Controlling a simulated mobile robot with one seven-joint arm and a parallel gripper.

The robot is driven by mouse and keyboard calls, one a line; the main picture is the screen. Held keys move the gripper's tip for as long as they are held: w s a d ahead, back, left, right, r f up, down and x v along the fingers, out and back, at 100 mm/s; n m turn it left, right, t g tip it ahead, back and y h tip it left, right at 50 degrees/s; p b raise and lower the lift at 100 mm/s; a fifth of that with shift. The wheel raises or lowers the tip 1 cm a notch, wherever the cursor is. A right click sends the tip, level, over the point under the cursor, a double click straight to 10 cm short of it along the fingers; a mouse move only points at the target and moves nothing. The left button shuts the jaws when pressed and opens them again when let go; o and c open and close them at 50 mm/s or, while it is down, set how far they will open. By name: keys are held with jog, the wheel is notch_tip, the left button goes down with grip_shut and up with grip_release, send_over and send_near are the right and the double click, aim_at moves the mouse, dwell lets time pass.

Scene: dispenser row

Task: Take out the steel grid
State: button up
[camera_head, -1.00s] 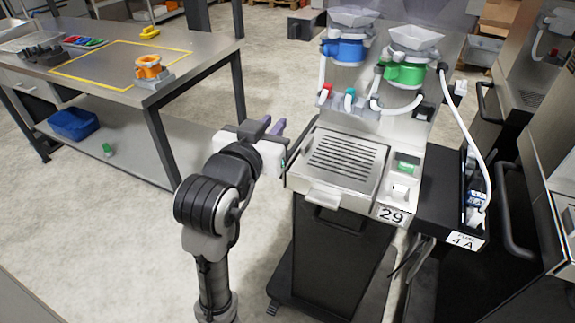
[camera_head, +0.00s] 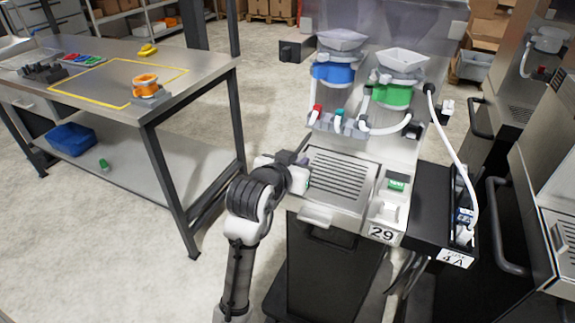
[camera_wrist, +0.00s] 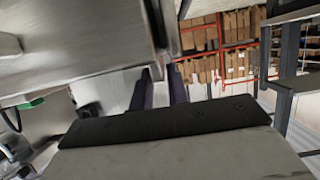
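The steel grid (camera_head: 340,171) is a slotted metal plate lying in the top of the dispenser (camera_head: 318,216) marked 29, below the blue and green hoppers. My gripper (camera_wrist: 161,84) shows two dark purple fingers with a gap and nothing between them in the wrist view. In the head view my gripper (camera_head: 288,160) is at the left edge of the dispenser top, beside the grid. Its fingers are hard to make out there, and I cannot tell whether it touches the dispenser. A metal body fills the upper left of the wrist view; the grid's slots do not show there.
The blue hopper (camera_head: 335,67) and green hopper (camera_head: 392,92) stand behind the grid, with white hoses. A black side box (camera_head: 440,205) is on the dispenser's right. A steel workbench (camera_head: 105,75) with an orange-ringed part (camera_head: 145,86) stands left. Floor between them is free.

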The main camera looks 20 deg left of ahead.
jog(key=shift+x, duration=1.1)
grip_shut()
jog(key=shift+r+p, duration=0.25)
jog(key=shift+p, duration=0.1)
jog(key=shift+r+p, duration=0.6)
jog(key=shift+r, duration=0.2)
